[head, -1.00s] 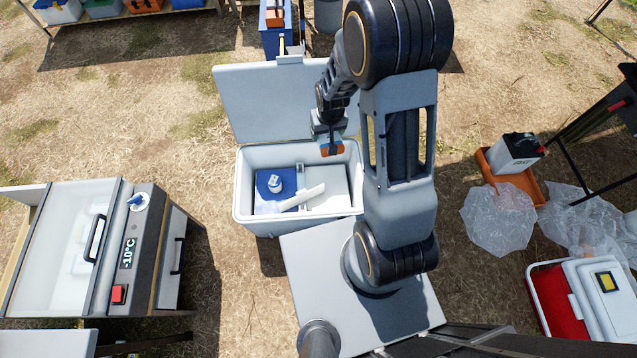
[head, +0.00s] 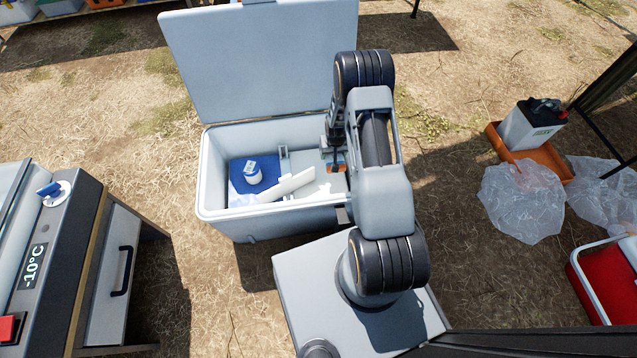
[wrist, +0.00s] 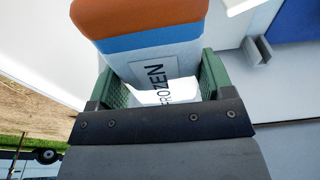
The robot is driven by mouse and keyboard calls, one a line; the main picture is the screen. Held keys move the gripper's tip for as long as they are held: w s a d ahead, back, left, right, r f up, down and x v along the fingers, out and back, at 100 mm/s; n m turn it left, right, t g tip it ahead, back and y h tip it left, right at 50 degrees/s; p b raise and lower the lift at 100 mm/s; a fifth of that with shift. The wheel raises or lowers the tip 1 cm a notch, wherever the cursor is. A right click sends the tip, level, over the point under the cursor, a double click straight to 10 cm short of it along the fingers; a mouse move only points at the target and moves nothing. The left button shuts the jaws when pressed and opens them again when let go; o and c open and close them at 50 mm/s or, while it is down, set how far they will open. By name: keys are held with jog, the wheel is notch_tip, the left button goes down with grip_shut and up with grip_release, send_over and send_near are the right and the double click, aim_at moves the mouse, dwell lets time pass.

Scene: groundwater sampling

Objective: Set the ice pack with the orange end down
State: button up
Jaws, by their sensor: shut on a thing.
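My arm hides most of the gripper there. I cannot tell whether the pack touches the cooler floor.
Inside the cooler, a white-capped jar (head: 253,174) stands on a blue pad (head: 238,181) at left, and a white bar (head: 288,186) lies slanted in the middle. The lid (head: 262,60) is raised behind. A freezer box (head: 70,240) stands at left.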

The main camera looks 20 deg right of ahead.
jog(key=f+b, duration=0.2)
jog(key=f, duration=0.4)
jog(key=f+b, duration=0.2)
jog(key=f, duration=0.4)
jog(key=shift+d+b, duration=0.2)
jog(key=shift+b, duration=0.2)
jog(key=shift+f, duration=0.15)
jog(key=o, duration=1.2)
